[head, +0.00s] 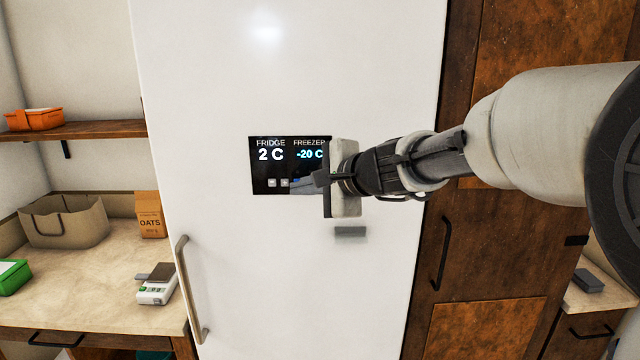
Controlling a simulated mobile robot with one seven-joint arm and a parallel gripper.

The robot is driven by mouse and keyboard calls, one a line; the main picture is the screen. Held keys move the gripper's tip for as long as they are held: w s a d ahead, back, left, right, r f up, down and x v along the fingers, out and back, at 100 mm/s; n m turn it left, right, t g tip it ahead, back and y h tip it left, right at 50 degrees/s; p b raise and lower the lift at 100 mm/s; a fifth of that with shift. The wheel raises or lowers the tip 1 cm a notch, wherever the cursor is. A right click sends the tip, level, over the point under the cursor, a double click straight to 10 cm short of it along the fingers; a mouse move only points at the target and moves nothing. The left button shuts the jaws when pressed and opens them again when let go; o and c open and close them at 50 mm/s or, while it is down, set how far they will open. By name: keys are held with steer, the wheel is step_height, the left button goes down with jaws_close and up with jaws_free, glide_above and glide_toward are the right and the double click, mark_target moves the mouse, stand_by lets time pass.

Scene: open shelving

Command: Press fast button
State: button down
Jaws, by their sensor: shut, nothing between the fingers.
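A black display panel (262,180) is set in the white fridge door (225,80). It reads "FRIDGE 2 C" and "FREEZER -20 C". Small light buttons (278,183) sit along its lower part, with a bit of blue beside them near my fingertips. My gripper (297,186) is shut and empty, in front of the lower right of the panel, pointing left. It hides the panel's right edge and any buttons there. I cannot tell which button is the fast one, nor whether the fingertips touch the panel.
A long door handle (188,290) stands at the fridge's lower left. A counter (70,285) at the left holds a bag (62,225), an oats box (150,215) and a small white device (157,286). An orange box (35,118) is on the shelf above. Brown cabinets (480,250) stand at right.

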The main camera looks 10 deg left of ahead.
steer(key=shift+w, duration=0.25)
steer(key=shift+w+a, duration=0.1)
steer(key=shift+w, duration=0.25)
stand_by(0.7)
steer(key=shift+s, duration=0.1)
steer(key=shift+s+d+b, duration=0.2)
steer(key=shift+s+b, duration=0.3)
steer(key=shift+s, duration=0.15)
steer(key=s+b, duration=0.1)
steer(key=s, duration=0.1)
steer(key=s+d, duration=0.1)
steer(key=s, duration=0.2)
steer(key=shift+b, duration=0.4)
steer(key=shift+d, duration=0.1)
stand_by(0.5)
